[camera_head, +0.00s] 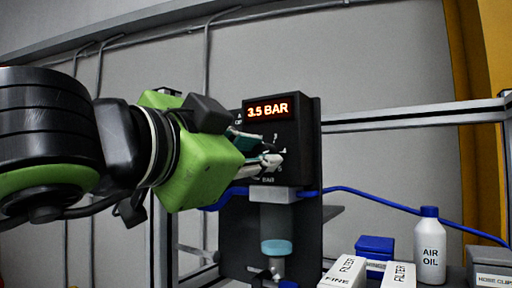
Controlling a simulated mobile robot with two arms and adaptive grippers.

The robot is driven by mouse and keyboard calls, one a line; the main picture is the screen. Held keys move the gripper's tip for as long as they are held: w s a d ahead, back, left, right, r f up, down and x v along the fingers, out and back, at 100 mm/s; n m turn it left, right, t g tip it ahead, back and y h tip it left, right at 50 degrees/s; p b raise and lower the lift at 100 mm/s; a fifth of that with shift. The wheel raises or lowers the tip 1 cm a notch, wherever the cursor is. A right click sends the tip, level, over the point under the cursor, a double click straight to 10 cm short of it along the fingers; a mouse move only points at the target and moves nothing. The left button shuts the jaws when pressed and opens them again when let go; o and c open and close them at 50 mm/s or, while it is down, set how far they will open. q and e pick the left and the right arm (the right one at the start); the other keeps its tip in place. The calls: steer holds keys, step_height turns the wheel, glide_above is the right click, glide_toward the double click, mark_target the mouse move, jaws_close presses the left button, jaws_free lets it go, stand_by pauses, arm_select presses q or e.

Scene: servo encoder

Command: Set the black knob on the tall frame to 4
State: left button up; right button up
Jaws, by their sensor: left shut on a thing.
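A black regulator unit (309,150) is mounted on the tall frame (410,115). Its lit display (267,108) reads 3.5 BAR. Parts of a dial scale show below the display, with small white numerals and the word BAR. My left gripper (268,161) comes in from the left and reaches the front of the unit at the dial. It is shut on the black knob, which its fingers and green body almost wholly hide. The knob's pointer cannot be seen. My right gripper is not in view.
A clear bowl with blue liquid (276,225) hangs under the unit, with blue hoses (375,200) to both sides. An AIR OIL bottle (430,245), white filter boxes (345,272) and a blue box (375,246) stand at the lower right.

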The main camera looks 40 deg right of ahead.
arm_select(q)
steer(key=shift+f+m, duration=0.3)
steer(key=shift+m, duration=0.2)
steer(key=o, duration=1.1)
steer(key=shift+r, duration=0.1)
steer(key=shift+r, duration=0.1)
steer(key=shift+a, duration=0.25)
steer(key=v, duration=1.1)
steer(key=shift+a, duration=0.2)
